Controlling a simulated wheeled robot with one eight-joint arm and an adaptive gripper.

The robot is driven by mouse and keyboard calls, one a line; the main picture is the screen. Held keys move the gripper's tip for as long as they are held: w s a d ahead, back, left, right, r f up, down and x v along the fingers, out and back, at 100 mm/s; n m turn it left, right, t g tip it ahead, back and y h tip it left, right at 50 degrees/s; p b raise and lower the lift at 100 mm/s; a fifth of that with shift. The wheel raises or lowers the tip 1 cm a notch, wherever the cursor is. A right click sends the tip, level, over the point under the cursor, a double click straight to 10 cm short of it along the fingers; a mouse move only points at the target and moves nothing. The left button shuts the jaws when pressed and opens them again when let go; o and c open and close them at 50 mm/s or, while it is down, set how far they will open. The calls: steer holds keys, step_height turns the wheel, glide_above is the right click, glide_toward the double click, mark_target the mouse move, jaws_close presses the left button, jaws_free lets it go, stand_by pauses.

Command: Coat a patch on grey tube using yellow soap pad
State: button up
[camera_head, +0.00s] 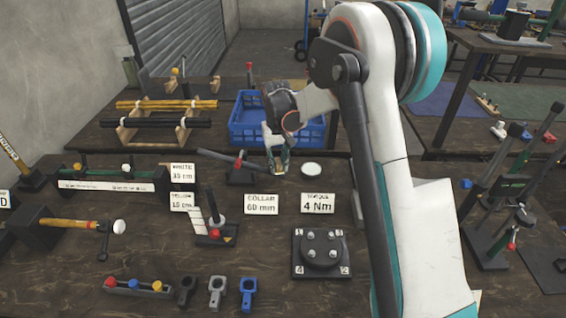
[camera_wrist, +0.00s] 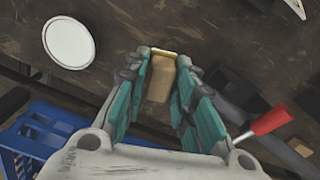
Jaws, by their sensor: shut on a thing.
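My gripper (camera_head: 277,160) is over the bench, between a white round dish and a dark stand with a red handle. In the wrist view my gripper (camera_wrist: 160,92) is shut on a tan-yellow block (camera_wrist: 160,78), which looks like the soap pad; its far edge is pale yellow. A dark grey tube (camera_head: 218,157) lies slantwise in the stand (camera_head: 240,174), left of my gripper. In the wrist view a dark bar, probably this tube, runs right of the fingers, beside the red handle (camera_wrist: 265,122). The pad appears apart from it. The fingers hide part of the pad.
The white dish (camera_head: 311,169) lies right of my gripper. A blue crate (camera_head: 250,137) stands behind it. Label cards, including "COLLAR 60 mm" (camera_head: 261,204), stand in front. A rack with yellow and black bars (camera_head: 165,104) is at back left.

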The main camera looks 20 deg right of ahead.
steer(key=shift+w+a+r, duration=0.1)
steer(key=shift+w+a, duration=0.05)
steer(key=shift+a, duration=0.35)
steer(key=shift+w+a, duration=0.15)
steer(key=shift+a, duration=0.3)
steer(key=shift+d, duration=0.1)
steer(key=shift+s+d+r, duration=0.1)
steer(key=shift+s+d, duration=0.2)
steer(key=shift+d, duration=0.65)
steer(key=shift+s+d, duration=0.3)
steer(key=shift+d, duration=0.6)
steer(key=shift+r+p, duration=1.9)
steer(key=shift+r, duration=1.1)
